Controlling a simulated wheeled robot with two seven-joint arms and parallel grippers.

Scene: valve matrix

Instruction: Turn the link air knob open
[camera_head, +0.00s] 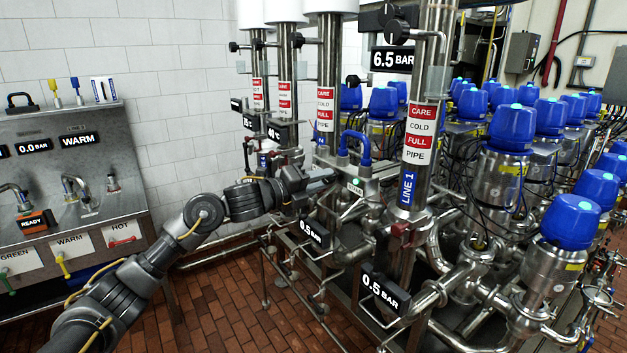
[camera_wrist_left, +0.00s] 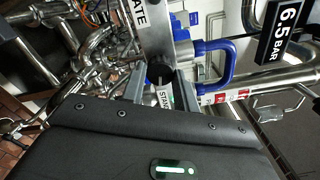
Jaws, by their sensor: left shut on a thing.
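My left gripper (camera_head: 328,178) reaches in from the left to the metal unit below a blue U-shaped handle (camera_head: 355,147). In the left wrist view the two grey fingers stand on either side of a small dark knob (camera_wrist_left: 160,72), which I take to be the link air knob. The gripper is shut on it. A white label (camera_wrist_left: 164,98), partly hidden, shows just below the knob. The blue handle (camera_wrist_left: 222,62) is right of the fingers. In the head view the knob is hidden by the gripper. My right gripper is not in view.
A steel pipe marked LINE 1 (camera_head: 408,185) stands close right of the gripper. Blue-capped valves (camera_head: 510,130) crowd the right side. Pressure displays (camera_head: 313,232) hang below. A hose station (camera_head: 75,150) stands at the left, with open brick floor in between.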

